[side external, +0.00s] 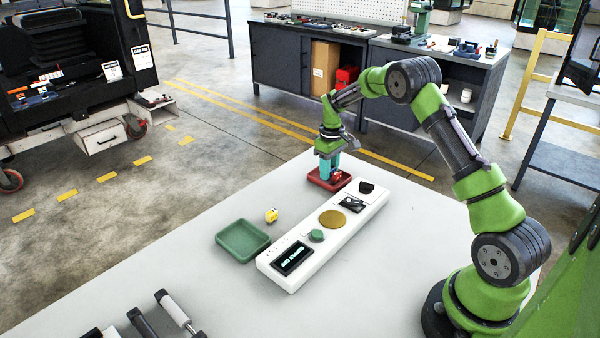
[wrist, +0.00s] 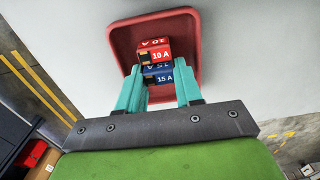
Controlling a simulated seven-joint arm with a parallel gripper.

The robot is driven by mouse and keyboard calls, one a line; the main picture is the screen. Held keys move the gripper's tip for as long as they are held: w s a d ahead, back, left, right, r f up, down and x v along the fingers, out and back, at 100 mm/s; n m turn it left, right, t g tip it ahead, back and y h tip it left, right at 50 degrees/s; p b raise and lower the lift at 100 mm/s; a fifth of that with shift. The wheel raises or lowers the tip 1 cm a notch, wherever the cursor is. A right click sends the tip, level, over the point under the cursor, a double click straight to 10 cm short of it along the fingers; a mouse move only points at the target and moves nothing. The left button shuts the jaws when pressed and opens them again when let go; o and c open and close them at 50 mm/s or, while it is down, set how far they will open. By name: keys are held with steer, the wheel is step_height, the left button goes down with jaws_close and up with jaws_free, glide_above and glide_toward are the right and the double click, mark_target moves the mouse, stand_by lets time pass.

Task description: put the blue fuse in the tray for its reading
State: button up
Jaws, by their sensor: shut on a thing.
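My gripper (side external: 329,168) points down over the red tray (side external: 318,182) at the far end of the white device. In the wrist view its teal fingers (wrist: 160,92) are shut on the blue fuse (wrist: 158,78), which is marked 15 A. The blue fuse is over or inside the red tray (wrist: 122,38); I cannot tell whether it touches the floor. A red fuse (wrist: 155,52) marked 10 A is in that tray, right beside the blue one. The fingers hide the blue fuse in the side view. A green tray (side external: 243,252) stands empty at the device's near left.
The white device (side external: 297,275) has a lit display (side external: 292,257) whose text is too small to read surely, a green knob (side external: 317,236) and a gold disc (side external: 332,219). A yellow fuse (side external: 271,215) lies on the table near the green tray. Tools lie at the front left.

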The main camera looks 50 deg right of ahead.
steer(key=shift+f, duration=0.25)
steer(key=o, duration=1.1)
